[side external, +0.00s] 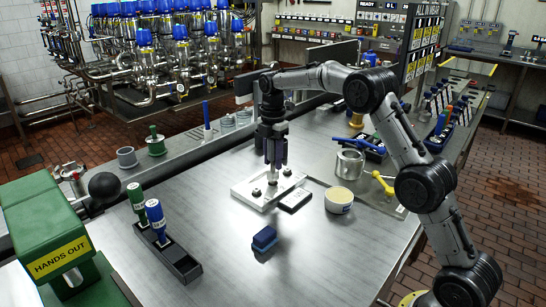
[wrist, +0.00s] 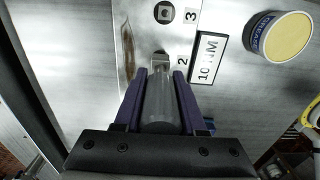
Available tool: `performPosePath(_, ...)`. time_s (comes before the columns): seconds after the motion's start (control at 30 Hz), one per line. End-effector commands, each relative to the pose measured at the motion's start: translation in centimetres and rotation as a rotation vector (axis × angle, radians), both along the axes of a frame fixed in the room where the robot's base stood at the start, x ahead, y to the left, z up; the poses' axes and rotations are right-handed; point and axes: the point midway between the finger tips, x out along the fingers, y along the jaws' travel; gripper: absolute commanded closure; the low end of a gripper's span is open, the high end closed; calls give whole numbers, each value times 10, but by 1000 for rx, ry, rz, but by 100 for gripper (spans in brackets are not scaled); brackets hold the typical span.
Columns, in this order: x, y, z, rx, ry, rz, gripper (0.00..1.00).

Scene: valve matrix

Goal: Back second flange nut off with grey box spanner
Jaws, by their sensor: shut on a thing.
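My gripper (side external: 275,163) points straight down over the middle of a pale flange plate (side external: 241,192) on the steel table. In the wrist view my gripper (wrist: 159,76) has its two purple fingers shut on the grey box spanner (wrist: 160,103), a smooth grey cylinder. The spanner's far end is at the second flange nut (wrist: 160,57), beside the number 2 on the plate. I cannot tell whether it is seated on the nut. The third nut (wrist: 164,13) shows clear beside the number 3. The first nut is hidden in the wrist view.
A 10 MM sign (wrist: 207,57) lies beside the plate. A grease tub (side external: 339,200) and metal pot (side external: 350,164) stand to the right. A blue block (side external: 264,238) lies in front. A black rack (side external: 181,263) holds green- and blue-handled tools at left.

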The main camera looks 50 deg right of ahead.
Motion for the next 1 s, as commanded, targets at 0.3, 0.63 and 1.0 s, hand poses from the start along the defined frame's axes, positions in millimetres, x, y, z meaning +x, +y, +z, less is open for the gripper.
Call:
performPosePath(0.3, 0, 0, -6, 0, -1, 0, 100)
performPosePath(0.63, 0, 0, -9, 0, -1, 0, 100)
performPosePath(1.0, 0, 0, -9, 0, -2, 108, 100)
